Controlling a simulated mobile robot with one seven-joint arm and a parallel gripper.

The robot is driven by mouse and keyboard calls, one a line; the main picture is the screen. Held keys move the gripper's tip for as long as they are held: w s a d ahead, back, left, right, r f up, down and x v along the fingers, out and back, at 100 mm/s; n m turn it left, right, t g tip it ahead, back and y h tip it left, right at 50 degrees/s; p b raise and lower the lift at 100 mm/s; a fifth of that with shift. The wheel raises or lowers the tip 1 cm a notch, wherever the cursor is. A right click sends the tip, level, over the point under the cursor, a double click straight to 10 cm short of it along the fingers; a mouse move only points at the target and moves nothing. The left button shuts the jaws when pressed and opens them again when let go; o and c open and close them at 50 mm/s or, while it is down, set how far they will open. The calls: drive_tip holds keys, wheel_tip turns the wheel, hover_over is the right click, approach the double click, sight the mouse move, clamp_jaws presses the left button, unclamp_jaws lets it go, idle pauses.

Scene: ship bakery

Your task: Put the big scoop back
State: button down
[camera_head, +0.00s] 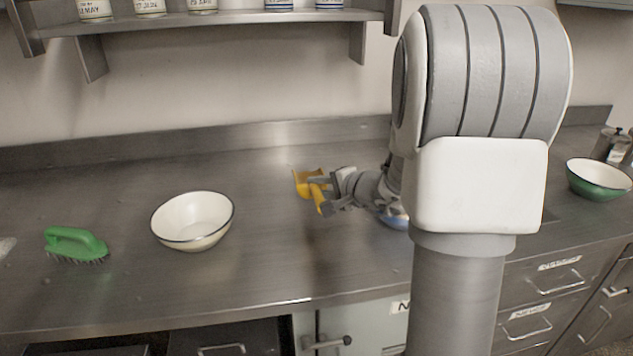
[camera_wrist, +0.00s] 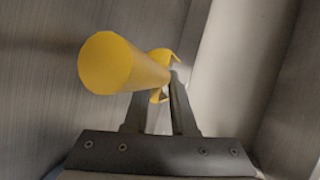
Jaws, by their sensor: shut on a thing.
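A yellow scoop (camera_head: 307,183) is held over the steel counter, near its middle in the head view. My gripper (camera_head: 322,182) comes from the right and is shut on it. In the wrist view the scoop's round yellow handle (camera_wrist: 110,65) points toward the camera, and my gripper's dark fingers (camera_wrist: 160,100) close on the scoop beyond the handle. Part of the scoop is hidden behind the handle and fingers. I cannot tell how far it is above the counter.
A cream bowl (camera_head: 193,221) and a green brush (camera_head: 76,243) stand on the counter (camera_head: 255,265) to the left. A green bowl (camera_head: 598,179) stands at the far right. A blue-and-white thing (camera_head: 396,222) is partly hidden by my arm. A shelf (camera_head: 215,18) with several jars hangs above.

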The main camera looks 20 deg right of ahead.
drive_tip(key=shift+f+b, duration=1.3)
drive_tip(key=shift+f, duration=2.05)
drive_tip(key=shift+f+b, duration=0.6)
drive_tip(key=shift+b, duration=0.2)
drive_tip(key=c, duration=0.7)
unclamp_jaws()
drive_tip(key=shift+o, duration=0.2)
